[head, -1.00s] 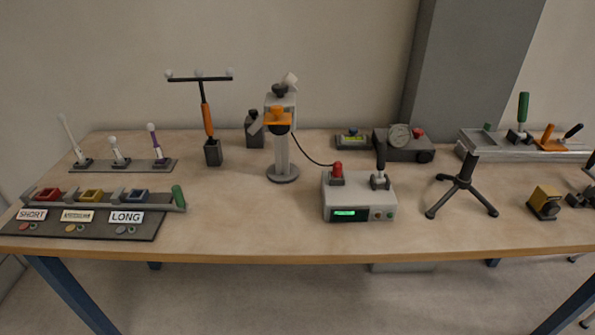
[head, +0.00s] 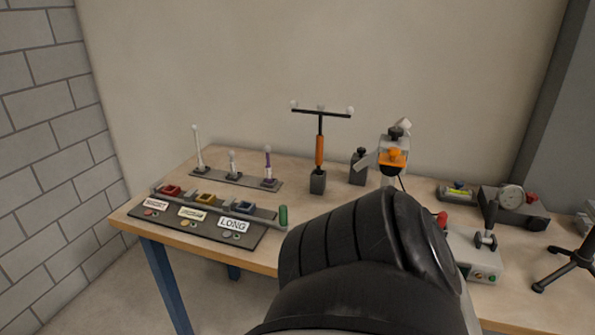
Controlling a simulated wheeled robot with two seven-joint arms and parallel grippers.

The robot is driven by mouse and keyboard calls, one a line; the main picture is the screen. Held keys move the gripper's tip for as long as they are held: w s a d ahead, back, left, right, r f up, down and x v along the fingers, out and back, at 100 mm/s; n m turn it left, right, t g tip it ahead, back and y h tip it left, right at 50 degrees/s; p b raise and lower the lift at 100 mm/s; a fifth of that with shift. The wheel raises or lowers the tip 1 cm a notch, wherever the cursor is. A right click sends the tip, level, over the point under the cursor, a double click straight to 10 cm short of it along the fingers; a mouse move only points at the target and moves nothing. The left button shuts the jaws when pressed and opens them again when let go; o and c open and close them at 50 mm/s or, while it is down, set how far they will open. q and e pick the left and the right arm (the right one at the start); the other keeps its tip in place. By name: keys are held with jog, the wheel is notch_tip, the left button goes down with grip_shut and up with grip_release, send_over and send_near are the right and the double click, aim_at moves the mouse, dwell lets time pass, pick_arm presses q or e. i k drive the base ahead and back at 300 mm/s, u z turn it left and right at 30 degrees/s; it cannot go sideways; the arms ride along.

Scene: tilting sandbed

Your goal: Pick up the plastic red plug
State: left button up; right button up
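The red plug (head: 441,219) stands on the grey control box (head: 478,257) at the right of the table. Only its upper part shows in the head view. A large black rounded part of my own arm fills the lower middle and covers the plug's lower part and the left side of the box. No gripper fingers are in view, so neither gripper can be placed relative to the plug.
The box also carries a dark lever (head: 487,238). Behind stand an orange-and-grey stand (head: 392,160) and an orange-handled T-shaped rod (head: 319,150). A labelled panel (head: 233,233) lies left. A gauge unit (head: 512,203) and a black tripod (head: 567,262) are right.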

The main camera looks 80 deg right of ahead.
aim_at(441, 217)
jog(key=u, duration=0.3)
jog(key=k, duration=1.55)
jog(key=z, duration=1.35)
